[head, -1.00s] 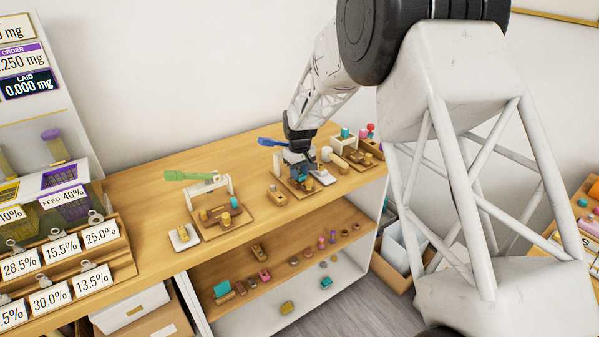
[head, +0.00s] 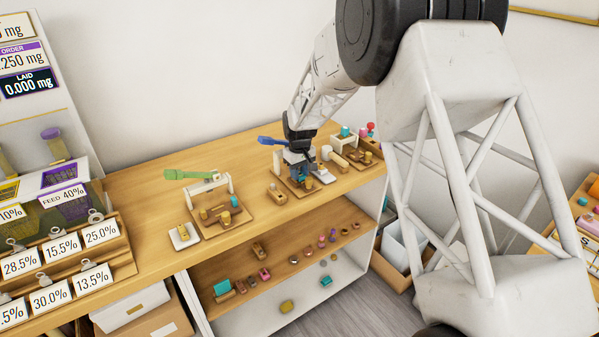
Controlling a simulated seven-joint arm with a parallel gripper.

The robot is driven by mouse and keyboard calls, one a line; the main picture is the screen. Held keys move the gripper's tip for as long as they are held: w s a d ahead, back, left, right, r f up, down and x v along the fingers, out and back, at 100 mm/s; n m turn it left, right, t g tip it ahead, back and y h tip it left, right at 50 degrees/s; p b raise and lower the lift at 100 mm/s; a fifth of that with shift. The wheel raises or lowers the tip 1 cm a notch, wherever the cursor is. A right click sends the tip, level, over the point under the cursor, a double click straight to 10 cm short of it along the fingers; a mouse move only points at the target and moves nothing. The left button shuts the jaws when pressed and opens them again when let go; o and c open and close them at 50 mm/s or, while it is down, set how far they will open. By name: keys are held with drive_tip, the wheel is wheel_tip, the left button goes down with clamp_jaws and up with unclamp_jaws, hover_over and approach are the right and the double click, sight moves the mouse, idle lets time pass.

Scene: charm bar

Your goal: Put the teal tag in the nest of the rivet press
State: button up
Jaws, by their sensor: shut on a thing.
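My gripper (head: 299,172) points down at the press with the blue lever (head: 271,141), low over its wooden base. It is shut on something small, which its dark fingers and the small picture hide. I cannot make out the teal tag there, nor whether the held thing touches the press. The nest of this press is also hidden by the gripper. A second press with a green lever (head: 188,175) stands to the left on its own wooden base (head: 222,229). I cannot tell from the picture which one is the rivet press.
A small white plate (head: 183,238) lies left of the green-lever press. Several small blocks stand close right of my gripper, a teal one (head: 345,131) among them. The lower shelf (head: 225,314) holds several small coloured pieces. The bench between the presses is mostly clear.

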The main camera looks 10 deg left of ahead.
drive_tip(key=shift+f, duration=0.2)
idle(0.4)
drive_tip(key=o, duration=0.9)
drive_tip(key=shift+r, duration=0.1)
drive_tip(key=shift+r, duration=3.85)
drive_tip(key=shift+d, duration=0.1)
